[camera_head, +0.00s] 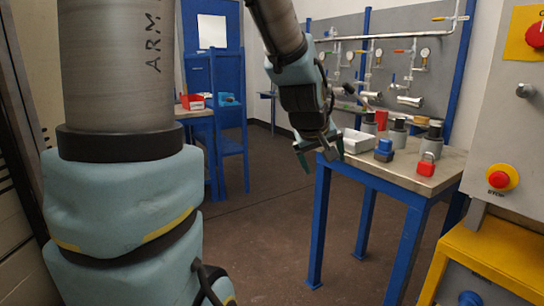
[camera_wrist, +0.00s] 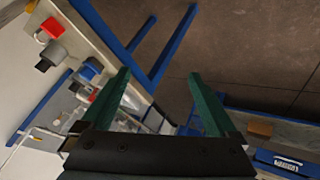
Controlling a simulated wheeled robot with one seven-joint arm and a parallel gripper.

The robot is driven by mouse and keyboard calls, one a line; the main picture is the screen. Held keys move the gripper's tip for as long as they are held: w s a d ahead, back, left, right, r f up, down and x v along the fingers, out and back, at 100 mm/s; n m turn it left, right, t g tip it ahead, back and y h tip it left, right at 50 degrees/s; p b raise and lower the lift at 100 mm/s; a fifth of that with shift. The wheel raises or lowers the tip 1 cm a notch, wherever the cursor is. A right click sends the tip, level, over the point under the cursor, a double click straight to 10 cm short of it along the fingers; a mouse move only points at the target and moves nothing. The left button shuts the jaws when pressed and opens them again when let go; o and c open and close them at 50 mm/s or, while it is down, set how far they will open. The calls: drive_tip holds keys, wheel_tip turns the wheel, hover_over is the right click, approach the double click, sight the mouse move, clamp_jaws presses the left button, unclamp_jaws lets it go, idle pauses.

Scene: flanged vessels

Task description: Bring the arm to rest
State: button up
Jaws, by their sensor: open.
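My gripper (camera_head: 321,160) hangs from my arm in the middle of the head view, pointing down, at the left end of a workbench (camera_head: 400,172). Its two green fingers are spread apart with nothing between them. In the wrist view, the open fingers (camera_wrist: 159,78) reach forward over the dark floor, with the bench and its things to the left. I cannot tell from the head view how much room lies between the fingers and the bench edge.
The bench holds a white tray (camera_head: 356,141), a blue item (camera_head: 384,150), a red padlock-like item (camera_head: 427,165) and several grey cylinders. A yellow stand (camera_head: 492,258) and panel with a red stop button (camera_head: 502,177) are at right. Floor (camera_head: 270,240) left of the bench is clear.

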drive_tip(key=s+a+f+m+g+y, duration=0.1)
drive_tip(key=s+a+f+g, duration=0.15)
drive_tip(key=a, duration=0.35)
drive_tip(key=s+a+f+g+y, duration=0.1)
drive_tip(key=s+a+f, duration=0.3)
drive_tip(key=a, duration=0.2)
drive_tip(key=s+a+f+m+g+y, duration=0.1)
drive_tip(key=s+a+f, duration=0.25)
drive_tip(key=a, duration=0.25)
drive_tip(key=w+p+v, duration=0.2)
drive_tip(key=p+v, duration=1.2)
drive_tip(key=p, duration=0.1)
drive_tip(key=shift+w+r+m+g+y, duration=0.2)
drive_tip(key=shift+w+m+g+y, duration=0.05)
drive_tip(key=shift+m+g+y, duration=0.1)
